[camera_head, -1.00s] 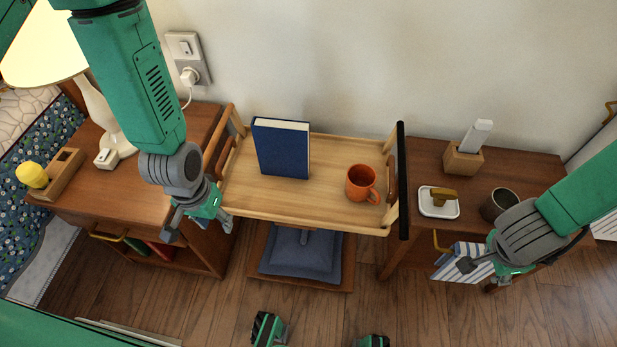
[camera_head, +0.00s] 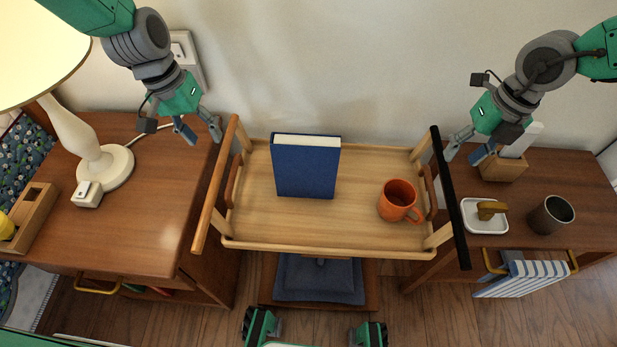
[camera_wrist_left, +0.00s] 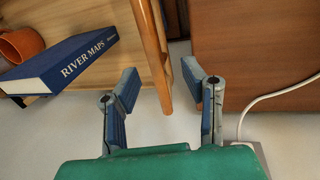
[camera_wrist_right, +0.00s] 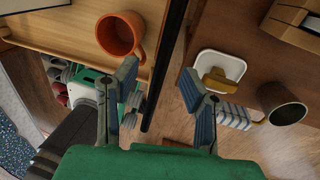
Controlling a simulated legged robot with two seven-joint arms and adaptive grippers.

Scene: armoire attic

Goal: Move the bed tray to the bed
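The wooden bed tray (camera_head: 340,236) spans between two brown cabinets, with a raised rail at each side, the right one black. On it stand a blue book (camera_head: 306,168), titled "River Maps" in the left wrist view (camera_wrist_left: 70,62), and an orange mug (camera_head: 398,201). My left gripper (camera_head: 182,136) is open and empty above the left cabinet, near the far end of the left rail (camera_wrist_left: 152,50). My right gripper (camera_head: 464,152) is open and empty by the far end of the black right rail (camera_wrist_right: 172,60). Part of the bed (camera_head: 28,150) shows at the far left.
A lamp (camera_head: 75,140) and a wooden holder (camera_head: 28,218) stand on the left cabinet. The right cabinet holds a white dish (camera_head: 484,220), a dark cup (camera_head: 551,215) and a wooden block (camera_head: 502,168). A blue cushion (camera_head: 318,280) lies below the tray.

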